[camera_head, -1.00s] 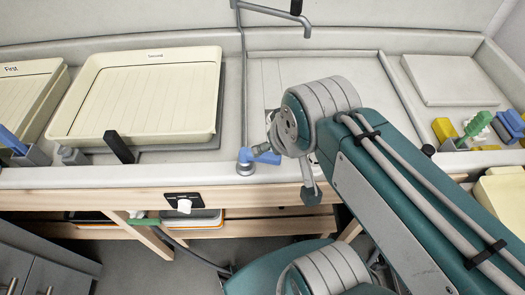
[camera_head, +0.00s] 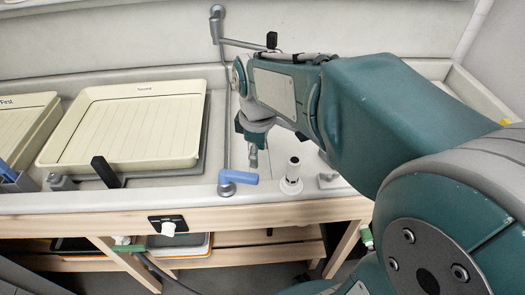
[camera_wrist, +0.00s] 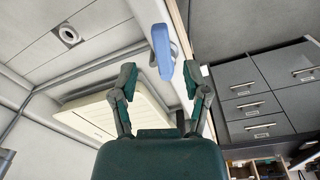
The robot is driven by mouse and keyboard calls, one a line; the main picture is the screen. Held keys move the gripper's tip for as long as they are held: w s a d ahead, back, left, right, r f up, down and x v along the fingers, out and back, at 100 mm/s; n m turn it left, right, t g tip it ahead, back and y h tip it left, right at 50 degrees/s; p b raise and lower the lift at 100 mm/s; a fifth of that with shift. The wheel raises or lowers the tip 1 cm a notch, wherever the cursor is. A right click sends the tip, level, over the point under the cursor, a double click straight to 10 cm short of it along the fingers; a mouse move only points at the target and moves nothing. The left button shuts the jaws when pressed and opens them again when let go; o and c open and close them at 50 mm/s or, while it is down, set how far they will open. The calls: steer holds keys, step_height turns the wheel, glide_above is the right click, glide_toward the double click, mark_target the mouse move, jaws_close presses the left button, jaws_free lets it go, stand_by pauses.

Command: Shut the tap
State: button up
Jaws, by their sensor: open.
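The tap's blue lever (camera_head: 238,177) sits at the bench's front edge, pointing right along it. A thin grey pipe (camera_head: 227,120) runs from near it up to a bent spout (camera_head: 252,45) at the back. No water stream is visible. My gripper (camera_head: 252,155) hangs just behind and above the lever in the head view. In the wrist view my gripper (camera_wrist: 160,82) has its two fingers spread and empty. The blue lever (camera_wrist: 162,48) lies ahead of the gap between them, apparently apart from both.
A cream tray marked Second (camera_head: 130,125) stands left of the lever, with a black upright (camera_head: 105,171) at its front. A white bottle-like piece (camera_head: 291,175) stands close right of the lever. The wrist view shows a drain (camera_wrist: 68,34) and grey drawers (camera_wrist: 250,100).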

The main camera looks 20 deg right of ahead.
mark_target(258, 177)
steer(key=shift+w+d+f+n+g, duration=0.1)
steer(key=shift+w+f+n+g, duration=0.2)
steer(key=shift+f+n, duration=0.3)
steer(key=shift+f, duration=4.1)
steer(key=shift+s+f, duration=0.1)
steer(key=shift+f, duration=0.05)
jaws_close()
steer(key=w+n, duration=0.1)
steer(key=d+n, duration=0.1)
steer(key=shift+w+n, duration=0.3)
steer(key=shift+w, duration=0.1)
steer(key=shift+c, duration=0.2)
jaws_free()
